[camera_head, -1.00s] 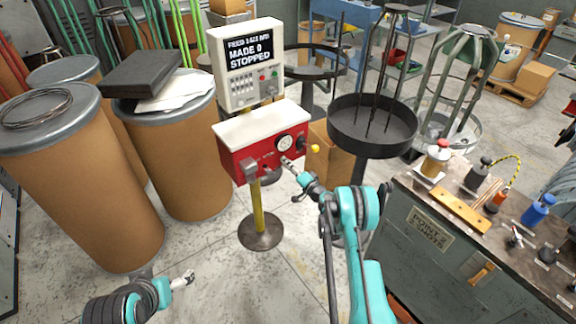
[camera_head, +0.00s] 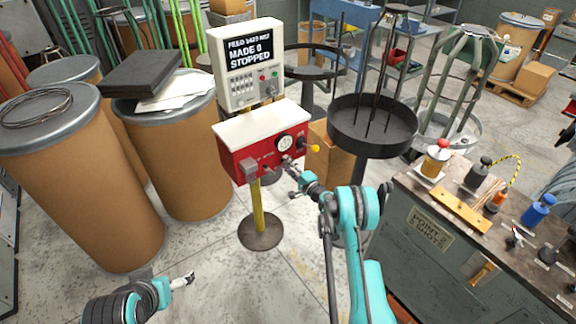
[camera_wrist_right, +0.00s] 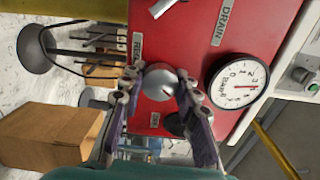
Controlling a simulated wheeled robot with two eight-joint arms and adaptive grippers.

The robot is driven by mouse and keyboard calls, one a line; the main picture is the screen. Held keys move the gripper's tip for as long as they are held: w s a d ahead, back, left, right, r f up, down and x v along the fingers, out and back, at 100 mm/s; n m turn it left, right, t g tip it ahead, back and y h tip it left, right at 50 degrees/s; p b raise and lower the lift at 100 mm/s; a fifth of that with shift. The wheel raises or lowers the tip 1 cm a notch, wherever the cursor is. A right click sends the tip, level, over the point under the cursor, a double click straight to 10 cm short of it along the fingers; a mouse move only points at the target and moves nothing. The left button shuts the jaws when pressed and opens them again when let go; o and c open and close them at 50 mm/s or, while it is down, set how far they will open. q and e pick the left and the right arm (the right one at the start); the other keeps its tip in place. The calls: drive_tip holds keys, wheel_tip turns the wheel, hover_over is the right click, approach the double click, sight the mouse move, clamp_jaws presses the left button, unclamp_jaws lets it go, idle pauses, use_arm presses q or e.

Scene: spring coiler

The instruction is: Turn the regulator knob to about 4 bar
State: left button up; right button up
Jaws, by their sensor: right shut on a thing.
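The red regulator box (camera_head: 240,160) with a white top stands on a yellow post. Its round pressure gauge (camera_head: 285,142) shows large in the right wrist view (camera_wrist_right: 238,82), turned sideways; its red needle is off the 0 mark, but the exact reading is too small to tell. The silver-grey round knob (camera_wrist_right: 160,80) sits beside a label partly readable as "REG". My right gripper (camera_head: 288,166) is at the box front below the gauge; in the right wrist view its fingers (camera_wrist_right: 160,92) are shut on the knob from both sides. My left gripper (camera_head: 187,279) is low at the left, apart from everything; its jaw opening is unclear.
A yellow-tipped lever (camera_head: 314,148) sticks out at the box's right. A grey control panel reading "STOPPED" (camera_head: 248,65) stands behind. Brown drums (camera_head: 175,150) are at left, a cardboard box (camera_head: 325,160) behind right, and a workbench (camera_head: 440,235) at right.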

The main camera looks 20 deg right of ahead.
idle(0.3)
drive_tip(key=o, duration=1.2)
drive_tip(key=shift+s+d, duration=0.1)
drive_tip(key=v, duration=0.7)
drive_tip(key=shift+s, duration=0.15)
drive_tip(key=shift+r, duration=0.1)
